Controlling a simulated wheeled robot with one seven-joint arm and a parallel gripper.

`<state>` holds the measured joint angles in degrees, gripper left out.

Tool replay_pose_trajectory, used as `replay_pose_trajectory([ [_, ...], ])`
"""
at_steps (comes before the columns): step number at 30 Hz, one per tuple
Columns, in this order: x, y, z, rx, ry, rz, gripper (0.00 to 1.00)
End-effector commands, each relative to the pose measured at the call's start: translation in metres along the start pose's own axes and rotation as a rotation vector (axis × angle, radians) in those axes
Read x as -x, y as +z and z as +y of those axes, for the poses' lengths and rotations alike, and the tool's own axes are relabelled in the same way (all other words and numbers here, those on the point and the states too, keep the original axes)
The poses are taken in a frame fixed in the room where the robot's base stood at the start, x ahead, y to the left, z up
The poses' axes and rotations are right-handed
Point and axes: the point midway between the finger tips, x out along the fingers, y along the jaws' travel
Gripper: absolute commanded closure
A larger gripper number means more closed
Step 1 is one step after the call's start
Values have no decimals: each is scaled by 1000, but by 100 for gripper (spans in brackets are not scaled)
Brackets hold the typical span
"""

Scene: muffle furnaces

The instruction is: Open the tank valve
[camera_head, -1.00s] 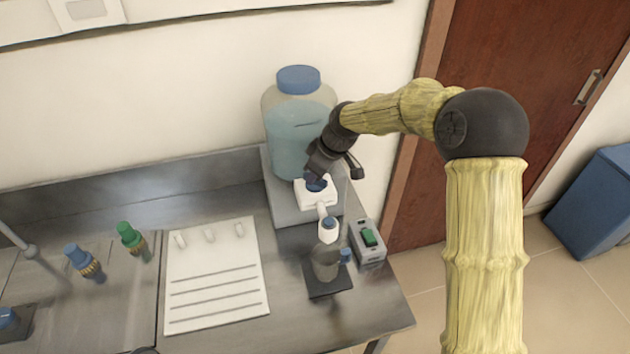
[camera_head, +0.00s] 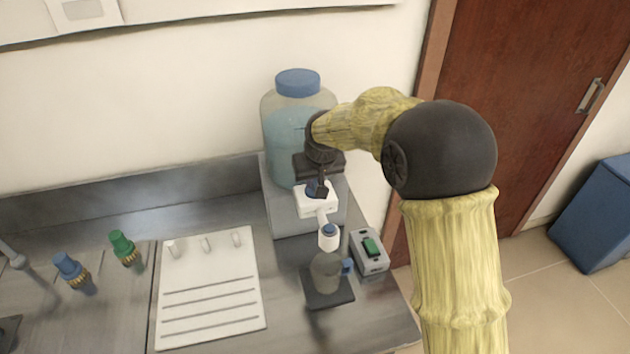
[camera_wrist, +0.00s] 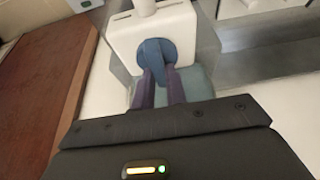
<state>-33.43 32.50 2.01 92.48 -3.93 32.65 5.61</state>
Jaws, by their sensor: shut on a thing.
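The tank (camera_head: 282,130) is a clear jar with a blue lid and bluish liquid, standing on a grey base against the wall. Its valve (camera_head: 312,209) is a white block on the front, with a spout leading down. In the wrist view the valve's round blue knob (camera_wrist: 156,48) shows, with a raised grip bar across it. My gripper (camera_wrist: 158,82) is shut on that bar, one purple finger on each side. In the head view my gripper (camera_head: 318,188) covers much of the knob.
A flask (camera_head: 326,271) stands on a black plate below the spout. A grey box with a green switch (camera_head: 370,247) is to its right. A white slotted board (camera_head: 210,300) and the blue and green taps (camera_head: 70,267) are to the left.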

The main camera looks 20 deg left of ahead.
Motion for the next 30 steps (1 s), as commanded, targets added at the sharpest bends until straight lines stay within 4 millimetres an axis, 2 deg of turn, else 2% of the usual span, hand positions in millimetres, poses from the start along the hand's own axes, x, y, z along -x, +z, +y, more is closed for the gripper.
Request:
replay_pose_trajectory([
  [15, 3, -3, 1, -28, 10, 9, 100],
  [16, 3, -3, 1, -28, 10, 9, 83],
  [19, 2, -3, 1, -27, 10, 8, 65],
  [30, 4, -1, 0, -25, 10, 4, 65],
])
